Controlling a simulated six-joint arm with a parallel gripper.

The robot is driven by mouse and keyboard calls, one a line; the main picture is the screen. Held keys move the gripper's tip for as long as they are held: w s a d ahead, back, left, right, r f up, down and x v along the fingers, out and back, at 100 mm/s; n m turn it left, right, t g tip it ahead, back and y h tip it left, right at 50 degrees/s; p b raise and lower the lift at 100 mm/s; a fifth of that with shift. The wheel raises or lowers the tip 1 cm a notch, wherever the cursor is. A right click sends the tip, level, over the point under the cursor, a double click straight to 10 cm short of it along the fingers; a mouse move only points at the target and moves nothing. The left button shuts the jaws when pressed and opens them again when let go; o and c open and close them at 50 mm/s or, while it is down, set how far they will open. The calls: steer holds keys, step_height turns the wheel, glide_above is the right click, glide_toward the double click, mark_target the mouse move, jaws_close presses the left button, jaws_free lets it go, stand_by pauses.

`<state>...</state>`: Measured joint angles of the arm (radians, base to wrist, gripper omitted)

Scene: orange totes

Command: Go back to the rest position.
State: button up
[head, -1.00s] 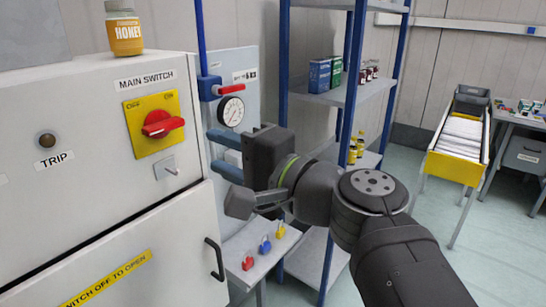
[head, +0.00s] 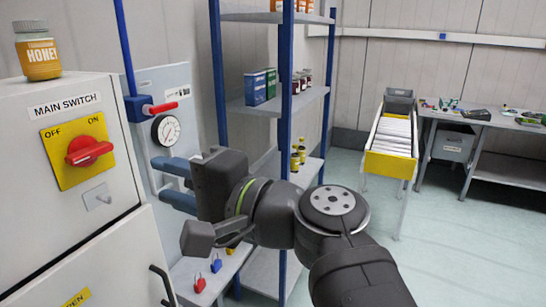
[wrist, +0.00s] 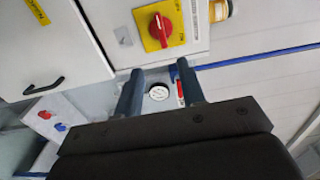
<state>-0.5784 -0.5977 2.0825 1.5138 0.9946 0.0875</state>
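My gripper (head: 158,180) hangs in front of the pale panel with the gauge, to the right of the main switch cabinet. Its two blue fingers are apart with nothing between them. The wrist view also shows the open gripper (wrist: 160,68), with the gauge (wrist: 159,92) visible in the gap beyond. The red main switch (head: 88,150) sits on a yellow plate marked OFF and ON, left of my gripper and apart from it. It also shows in the wrist view (wrist: 160,27).
A honey jar (head: 38,52) stands on the cabinet (head: 110,135). Red and blue padlocks (head: 215,263) lie below my gripper. A blue-posted shelf (head: 240,103) stands close behind my arm. A yellow-fronted bin (head: 388,165) and a workbench (head: 500,122) are farther right, with open floor before them.

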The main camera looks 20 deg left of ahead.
steer(key=shift+a, duration=0.15)
glide_toward(90, 154)
steer(key=shift+a+f, duration=0.2)
steer(key=shift+a, duration=2.4)
steer(key=shift+d, duration=0.1)
steer(key=shift+a, duration=1.95)
steer(key=shift+d+m, duration=0.15)
steer(key=shift+m, duration=0.45)
steer(key=m, duration=0.4)
steer(key=shift+r+m, duration=0.2)
steer(key=shift+m, duration=0.2)
